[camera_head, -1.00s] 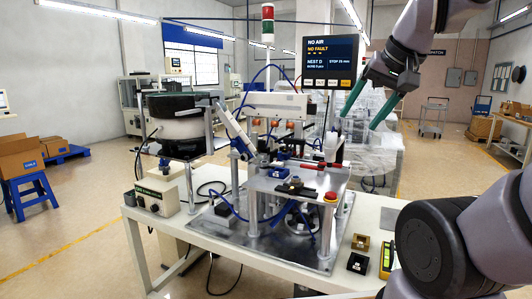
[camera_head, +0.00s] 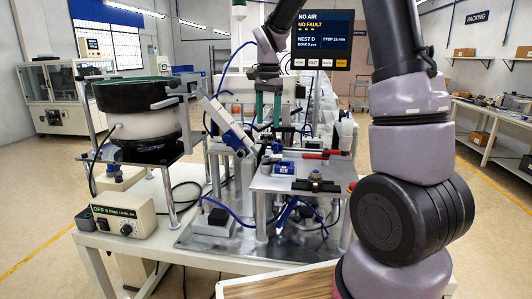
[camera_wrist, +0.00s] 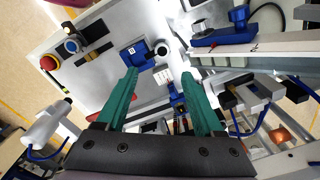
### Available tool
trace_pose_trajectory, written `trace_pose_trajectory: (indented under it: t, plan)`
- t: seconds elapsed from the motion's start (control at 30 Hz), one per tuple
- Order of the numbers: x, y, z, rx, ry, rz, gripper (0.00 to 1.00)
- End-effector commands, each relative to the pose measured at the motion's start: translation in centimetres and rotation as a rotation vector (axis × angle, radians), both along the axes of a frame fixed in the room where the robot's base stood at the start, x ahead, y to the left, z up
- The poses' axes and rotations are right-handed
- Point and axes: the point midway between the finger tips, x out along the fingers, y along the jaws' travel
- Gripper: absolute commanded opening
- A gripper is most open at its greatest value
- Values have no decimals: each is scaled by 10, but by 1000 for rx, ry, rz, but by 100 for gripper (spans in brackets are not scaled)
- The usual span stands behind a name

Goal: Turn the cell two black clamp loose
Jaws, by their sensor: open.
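A dark clamp-like part (camera_head: 316,183) with a brass-coloured middle lies on the front of the raised metal plate (camera_head: 268,181). I cannot tell for sure that it is the cell two black clamp. In the wrist view a black part (camera_wrist: 93,32) sits at the upper left of the plate. My gripper (camera_head: 267,124) points down behind the plate, its green fingers apart and empty. In the wrist view my gripper (camera_wrist: 159,77) spans the area of a white round post, and the black part is off to the left of its fingers, untouched.
A blue block (camera_head: 284,168) and a red-handled part (camera_head: 311,156) sit on the plate. A red button (camera_wrist: 49,62) is at its edge. A bowl feeder (camera_head: 145,120) stands left. A screen (camera_head: 325,38) reading NO AIR hangs above. A blue-tipped cylinder (camera_head: 228,125) slants beside my gripper.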

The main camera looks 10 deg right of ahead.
Motion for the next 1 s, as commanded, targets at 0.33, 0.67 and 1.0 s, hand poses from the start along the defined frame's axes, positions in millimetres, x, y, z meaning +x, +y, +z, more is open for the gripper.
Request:
trace_pose_trajectory:
  t: [0.33,0.67,1.0]
  plan:
    - [8,4,-38,-13,28,-25,69]
    - [8,4,-98,-12,26,-24,69]
    - [8,4,-120,-11,23,-23,69]
